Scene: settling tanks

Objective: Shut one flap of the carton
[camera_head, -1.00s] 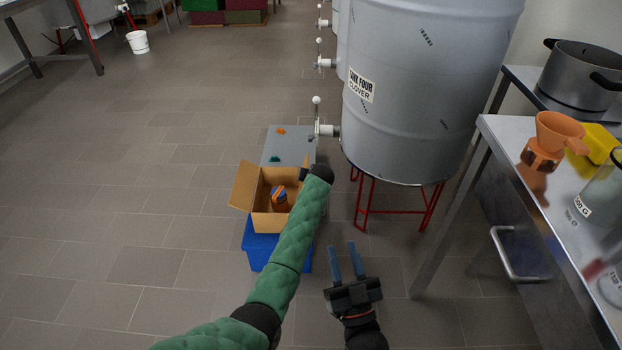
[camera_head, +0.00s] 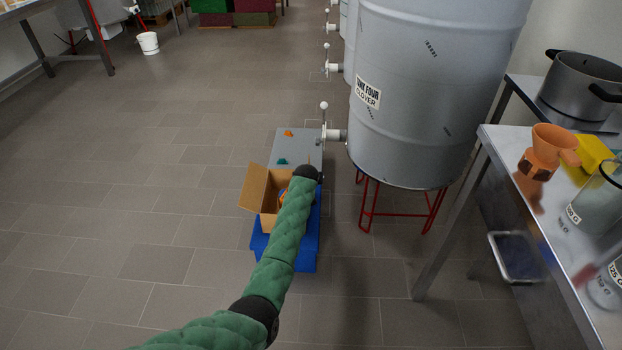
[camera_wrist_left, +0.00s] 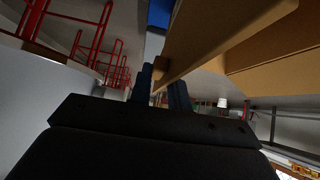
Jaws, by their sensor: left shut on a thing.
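The open brown carton (camera_head: 268,219) stands on a blue box (camera_head: 305,262) beside the tank stand. Its left flap (camera_head: 257,184) stands up and leans outward. An orange and blue item in the carton shows only in part behind my arm. My left arm reaches over the carton's right side, and its wrist hides the gripper in the head view. In the left wrist view, my left gripper (camera_wrist_left: 162,88) has its dark blue fingers on either side of a cardboard flap (camera_wrist_left: 205,40) and is shut on it. My right gripper is out of view.
Tank four (camera_head: 425,100) stands on a red stand (camera_head: 400,213) to the right, its valve (camera_head: 333,134) close to my left wrist. A grey surface (camera_head: 300,146) with small orange and teal items lies behind the carton. A steel table (camera_head: 502,160) stands at right. The left floor is clear.

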